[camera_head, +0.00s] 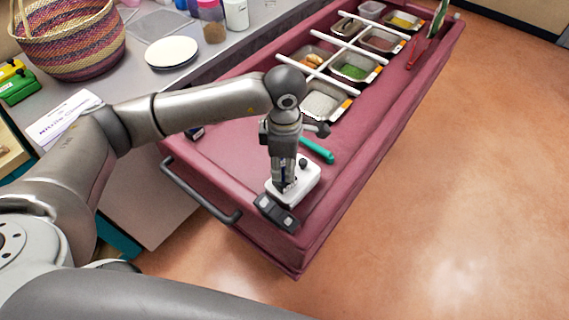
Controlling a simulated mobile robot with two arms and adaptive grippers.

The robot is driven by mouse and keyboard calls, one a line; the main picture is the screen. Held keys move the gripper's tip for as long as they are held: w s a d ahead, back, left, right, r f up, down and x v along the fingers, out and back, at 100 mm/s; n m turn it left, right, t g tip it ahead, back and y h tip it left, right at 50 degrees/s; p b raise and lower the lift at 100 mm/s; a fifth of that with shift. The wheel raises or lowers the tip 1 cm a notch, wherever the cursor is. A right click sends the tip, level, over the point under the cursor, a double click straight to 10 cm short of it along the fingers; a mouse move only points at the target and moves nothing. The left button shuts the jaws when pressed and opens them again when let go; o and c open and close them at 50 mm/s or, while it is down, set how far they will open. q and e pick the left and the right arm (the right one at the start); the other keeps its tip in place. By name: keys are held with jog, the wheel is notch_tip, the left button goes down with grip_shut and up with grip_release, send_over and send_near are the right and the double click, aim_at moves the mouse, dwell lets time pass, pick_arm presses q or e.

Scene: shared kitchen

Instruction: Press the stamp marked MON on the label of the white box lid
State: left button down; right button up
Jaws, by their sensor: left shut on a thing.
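My left gripper (285,184) points down over the front end of the red cart top, in front of the white box (307,183). It is shut on a small dark stamp (284,174), mostly hidden between the fingers. No MON marking can be read. The gripper covers part of the box lid, and I cannot make out the label or tell whether the stamp touches it. A dark round knob (303,162) shows at the box's back edge. A black holder (277,213) with two light squares lies just in front of the box. My right gripper is not in view.
A teal stick (317,150) lies behind the box. Food pans (322,103) with white bars fill the cart's far part. A dark handle (203,192) runs along the cart's front. A grey counter with a woven basket (70,42) and white plate (171,52) is at left.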

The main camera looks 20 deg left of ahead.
pick_arm(q)
jog(key=shift+f, duration=0.15)
dwell(0.7)
jog(key=shift+s+f+b, duration=0.1)
jog(key=shift+f+b, duration=0.25)
jog(key=shift+b, duration=0.2)
dwell(0.6)
jog(key=shift+r, duration=0.1)
notch_tip(320, 180, up, 5)
jog(key=shift+r+p, duration=0.1)
jog(key=shift+p, duration=1.05)
jog(key=shift+r+p, duration=0.95)
jog(key=shift+r, duration=1.45)
